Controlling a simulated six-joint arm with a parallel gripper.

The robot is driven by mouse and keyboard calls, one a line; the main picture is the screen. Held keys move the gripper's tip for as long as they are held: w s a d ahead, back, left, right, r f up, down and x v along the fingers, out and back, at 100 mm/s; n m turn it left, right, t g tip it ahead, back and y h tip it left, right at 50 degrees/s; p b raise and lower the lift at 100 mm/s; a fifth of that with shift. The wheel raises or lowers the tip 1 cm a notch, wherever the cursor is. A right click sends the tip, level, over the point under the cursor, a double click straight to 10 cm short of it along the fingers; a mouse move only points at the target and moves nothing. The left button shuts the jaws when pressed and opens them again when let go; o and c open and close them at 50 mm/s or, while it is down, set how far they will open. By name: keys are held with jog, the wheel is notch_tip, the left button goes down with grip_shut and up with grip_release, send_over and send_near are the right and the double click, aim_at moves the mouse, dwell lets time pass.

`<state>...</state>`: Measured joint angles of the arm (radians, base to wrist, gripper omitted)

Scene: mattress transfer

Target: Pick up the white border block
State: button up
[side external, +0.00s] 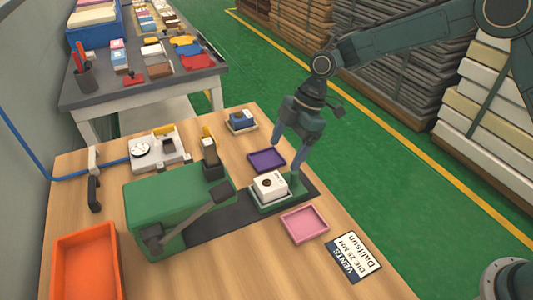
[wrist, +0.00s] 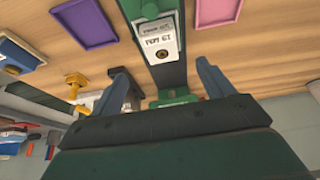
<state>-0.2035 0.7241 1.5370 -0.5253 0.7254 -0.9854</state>
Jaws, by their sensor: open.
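The white block (side external: 270,184) has a dark round mark on top and sits on a green holder (side external: 262,206) on the dark strip of the table. In the wrist view the white block (wrist: 158,42) shows printed lettering and a dark round mark, above the middle of the picture. My gripper (side external: 290,160) points down just above and behind the block, apart from it. In the wrist view my gripper (wrist: 162,70) is open, with its two blue fingers spread wide and nothing between them.
A purple tray (side external: 267,160) and a pink tray (side external: 304,225) lie on either side of the dark strip. A green machine (side external: 175,205) with a lever stands left of the block. A blue block on a white base (side external: 241,121), an orange bin (side external: 85,270) and a sign card (side external: 353,257) are around.

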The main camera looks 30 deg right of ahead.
send_over(272, 181)
jog(key=d, duration=0.2)
jog(key=shift+w+f, duration=0.1)
jog(key=shift+f, duration=2.2)
jog(key=shift+x, duration=2.6)
jog(key=shift+d, duration=0.1)
jog(key=c, duration=1.2)
notch_tip(272, 181, up, 20)
